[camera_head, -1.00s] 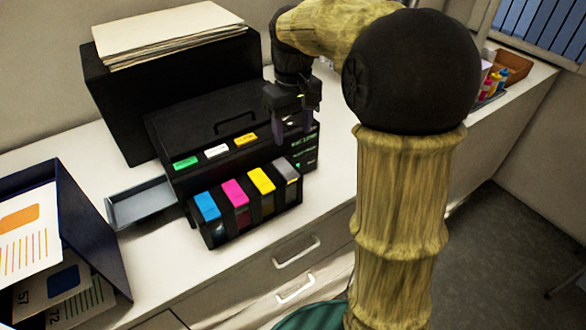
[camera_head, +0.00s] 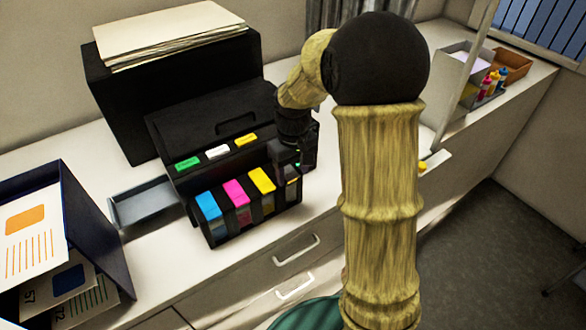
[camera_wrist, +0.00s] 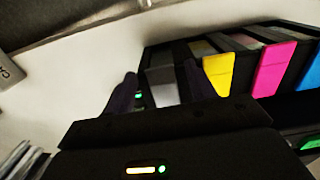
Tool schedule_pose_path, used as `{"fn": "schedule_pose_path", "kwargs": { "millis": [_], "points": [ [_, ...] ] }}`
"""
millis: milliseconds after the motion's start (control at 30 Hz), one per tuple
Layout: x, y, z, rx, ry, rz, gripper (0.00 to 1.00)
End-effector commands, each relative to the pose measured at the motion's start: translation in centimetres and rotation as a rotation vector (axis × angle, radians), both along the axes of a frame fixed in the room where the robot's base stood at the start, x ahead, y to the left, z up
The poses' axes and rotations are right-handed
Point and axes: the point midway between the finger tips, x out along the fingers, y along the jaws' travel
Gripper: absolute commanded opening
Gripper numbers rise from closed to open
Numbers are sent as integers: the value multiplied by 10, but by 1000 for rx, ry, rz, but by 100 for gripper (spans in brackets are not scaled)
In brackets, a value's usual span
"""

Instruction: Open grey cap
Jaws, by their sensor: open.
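The grey cap (camera_wrist: 161,84) sits at the end of a row of ink tank caps, beside the yellow cap (camera_wrist: 217,73) in the wrist view. In the head view my gripper (camera_head: 292,172) is over that end of the row and mostly hides the grey cap. My gripper (camera_wrist: 161,76) is open in the wrist view, with one dark finger to each side of the grey cap. I cannot tell whether the fingers touch it. The grey cap looks shut. The black printer (camera_head: 195,125) holds the tanks at its front.
The yellow (camera_head: 262,180), magenta (camera_head: 236,192) and blue (camera_head: 208,205) caps stand left of my gripper. A grey tray (camera_head: 143,203) juts out left of the printer. A dark blue folder stand (camera_head: 95,235) is at the front left. The white counter (camera_head: 165,265) is clear in front.

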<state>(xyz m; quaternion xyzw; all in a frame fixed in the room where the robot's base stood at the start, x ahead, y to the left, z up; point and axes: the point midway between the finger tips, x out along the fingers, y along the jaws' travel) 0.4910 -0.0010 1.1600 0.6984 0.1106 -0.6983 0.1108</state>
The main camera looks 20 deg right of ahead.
Motion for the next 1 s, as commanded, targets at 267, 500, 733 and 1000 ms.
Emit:
{"fn": "schedule_pose_path", "kwargs": {
  "millis": [267,500,733,1000],
  "points": [
    [0,0,0,0,0,0,26],
    [0,0,0,1,0,0,0],
    [1,2,3,-4,16,4,0],
    [3,11,13,-30,96,21,0]
  ]
}}
